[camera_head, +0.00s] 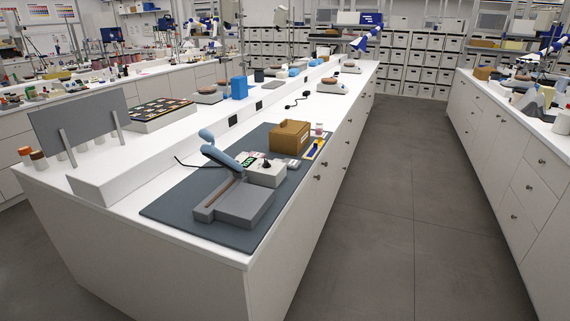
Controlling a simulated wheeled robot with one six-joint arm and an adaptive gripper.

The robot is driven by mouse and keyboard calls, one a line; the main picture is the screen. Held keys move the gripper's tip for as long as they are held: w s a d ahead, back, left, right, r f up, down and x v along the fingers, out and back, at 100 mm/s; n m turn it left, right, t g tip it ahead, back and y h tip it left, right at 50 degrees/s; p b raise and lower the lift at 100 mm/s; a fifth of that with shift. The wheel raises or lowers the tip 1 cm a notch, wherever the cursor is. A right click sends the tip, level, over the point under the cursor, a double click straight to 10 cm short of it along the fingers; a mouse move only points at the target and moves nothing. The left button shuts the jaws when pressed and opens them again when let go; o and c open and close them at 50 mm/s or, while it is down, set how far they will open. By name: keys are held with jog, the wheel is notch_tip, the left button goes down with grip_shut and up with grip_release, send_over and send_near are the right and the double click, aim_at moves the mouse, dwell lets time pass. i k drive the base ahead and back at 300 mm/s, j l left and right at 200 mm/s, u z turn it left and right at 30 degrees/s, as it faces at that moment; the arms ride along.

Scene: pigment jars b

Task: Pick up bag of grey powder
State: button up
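I cannot make out a bag of grey powder for certain in the head view. Several small pale items (286,162) lie on the dark mat (165,210) by the brown box, too small to identify. My gripper is not in view.
A grey device (240,203) with a raised blue-grey arm stands on the mat, beside a small light-grey instrument (262,173). A brown box (290,138), a small jar (319,130) and a yellow-and-blue item (316,147) are behind. The aisle floor (390,210) is clear.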

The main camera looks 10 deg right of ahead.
aim_at(293, 164)
jog(key=i+j+z, duration=0.2)
jog(key=j, duration=0.25)
jog(key=i+j+z, duration=0.2)
jog(key=j, duration=0.3)
jog(key=j+z, duration=0.2)
jog(key=j, duration=0.25)
